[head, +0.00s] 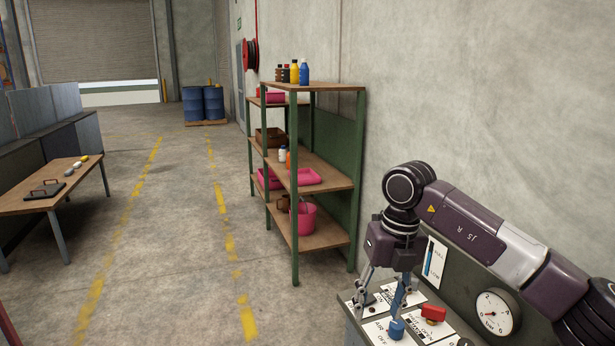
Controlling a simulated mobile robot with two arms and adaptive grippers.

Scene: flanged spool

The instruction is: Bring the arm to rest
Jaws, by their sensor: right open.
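My right arm comes in from the right edge and bends down at the wrist. My right gripper (380,308) points down over the grey control panel (348,300), open, with its fingers apart and nothing visible between them. A blue knob (396,329) stands on the panel close to the nearer fingertip; I cannot tell whether they touch. A red handle (433,314) sits just right of the gripper. My left gripper is out of view.
A round gauge (493,312) sits on the panel under my forearm. A green-framed shelf (326,182) with bottles and pink bins stands ahead, against the concrete wall. A wooden table (22,204) is at the left. The floor between (180,220) is clear.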

